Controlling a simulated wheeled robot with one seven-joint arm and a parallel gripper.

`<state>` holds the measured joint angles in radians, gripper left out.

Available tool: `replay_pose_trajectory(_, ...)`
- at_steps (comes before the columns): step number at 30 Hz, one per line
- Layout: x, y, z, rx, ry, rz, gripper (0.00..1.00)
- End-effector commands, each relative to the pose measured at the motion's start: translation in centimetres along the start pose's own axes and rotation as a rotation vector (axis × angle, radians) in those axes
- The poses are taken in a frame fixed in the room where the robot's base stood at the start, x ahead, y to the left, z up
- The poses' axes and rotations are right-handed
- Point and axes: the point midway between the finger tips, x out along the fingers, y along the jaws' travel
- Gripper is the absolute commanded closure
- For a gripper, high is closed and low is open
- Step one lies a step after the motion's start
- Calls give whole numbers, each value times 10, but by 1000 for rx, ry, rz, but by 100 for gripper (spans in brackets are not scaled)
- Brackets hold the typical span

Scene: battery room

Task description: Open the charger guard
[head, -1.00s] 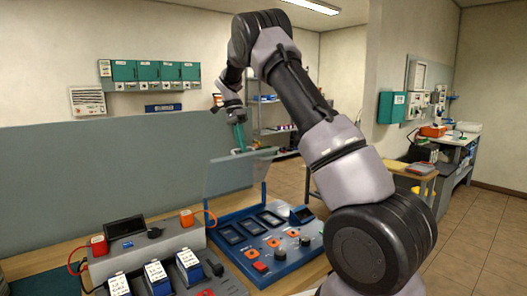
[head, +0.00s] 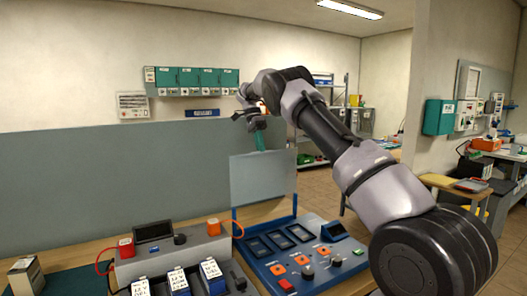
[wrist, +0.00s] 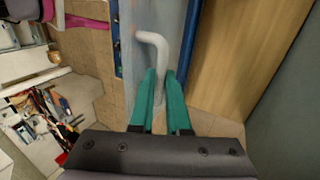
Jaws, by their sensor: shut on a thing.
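The charger guard (head: 263,181) is a clear, greyish panel standing roughly upright at the back of the blue charger (head: 316,257). My gripper (head: 260,146) is at the guard's top edge, with its green fingers pointing down. In the wrist view, my gripper (wrist: 160,92) is shut on the guard's pale bent handle (wrist: 152,42). Part of the handle is hidden between the fingers.
A grey charging unit (head: 172,252) with labelled batteries and orange and red plugs stands left of the blue charger. A grey partition (head: 110,180) rises behind the bench. Shelving (head: 318,140) stands farther back. Open floor lies to the right.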

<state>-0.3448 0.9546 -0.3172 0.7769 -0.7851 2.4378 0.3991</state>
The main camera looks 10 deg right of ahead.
Motion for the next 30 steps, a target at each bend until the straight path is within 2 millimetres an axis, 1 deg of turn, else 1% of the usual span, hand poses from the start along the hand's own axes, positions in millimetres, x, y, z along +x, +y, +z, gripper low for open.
replay_pose_trajectory(14,-1,-1,0,0,1,-1,100)
replay_pose_trajectory(15,-1,-1,0,0,1,-1,70)
replay_pose_trajectory(16,-1,-1,0,1,1,-1,59)
replay_pose_trajectory(17,-1,-1,0,1,1,-1,55)
replay_pose_trajectory(26,-1,-1,0,1,1,-1,55)
replay_pose_trajectory(30,0,5,-1,1,0,-1,55)
